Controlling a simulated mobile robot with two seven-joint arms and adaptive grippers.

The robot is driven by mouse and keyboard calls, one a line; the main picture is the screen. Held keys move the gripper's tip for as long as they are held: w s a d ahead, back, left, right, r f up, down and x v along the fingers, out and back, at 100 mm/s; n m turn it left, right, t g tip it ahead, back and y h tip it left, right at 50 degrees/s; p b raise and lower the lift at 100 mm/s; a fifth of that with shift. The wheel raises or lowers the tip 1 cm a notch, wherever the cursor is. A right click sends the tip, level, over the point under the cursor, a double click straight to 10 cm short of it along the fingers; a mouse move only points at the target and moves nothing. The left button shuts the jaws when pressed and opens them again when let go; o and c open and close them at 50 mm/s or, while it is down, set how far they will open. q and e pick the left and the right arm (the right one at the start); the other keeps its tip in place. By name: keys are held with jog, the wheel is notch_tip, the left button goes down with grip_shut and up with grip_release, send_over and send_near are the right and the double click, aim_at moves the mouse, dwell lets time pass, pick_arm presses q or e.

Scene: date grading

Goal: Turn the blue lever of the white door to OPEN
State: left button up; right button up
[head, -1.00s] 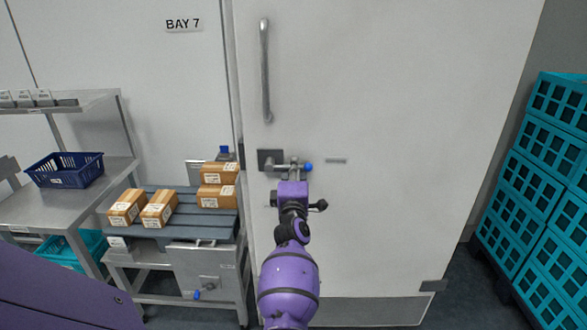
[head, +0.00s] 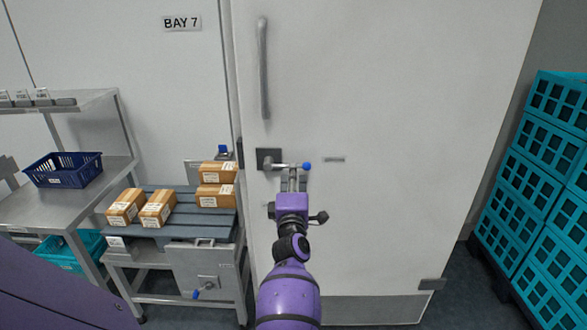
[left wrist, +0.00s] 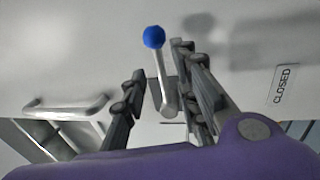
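The white door (head: 400,120) fills the middle of the head view. Its lever (head: 287,165) runs level to the right from a dark plate (head: 268,158) and ends in a blue knob (head: 307,166). My left gripper (head: 293,182) is just below the lever in the head view, fingers pointing up towards it. In the left wrist view the blue knob (left wrist: 153,37) and lever (left wrist: 166,90) show between the two spread fingers of the left gripper (left wrist: 160,62), apart from them. A plate reading CLOSED (left wrist: 285,83) is at the right there. My right gripper is out of view.
A vertical pull handle (head: 264,70) is above the lever. A bench (head: 170,213) with several cartons stands left of the door, beside a steel table (head: 105,180) with a blue basket (head: 64,170). Stacked teal crates (head: 545,180) stand at the right.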

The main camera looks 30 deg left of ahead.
pick_arm(q)
jog(key=v, duration=0.7)
jog(key=shift+s+d, duration=0.1)
jog(key=shift+d, duration=0.05)
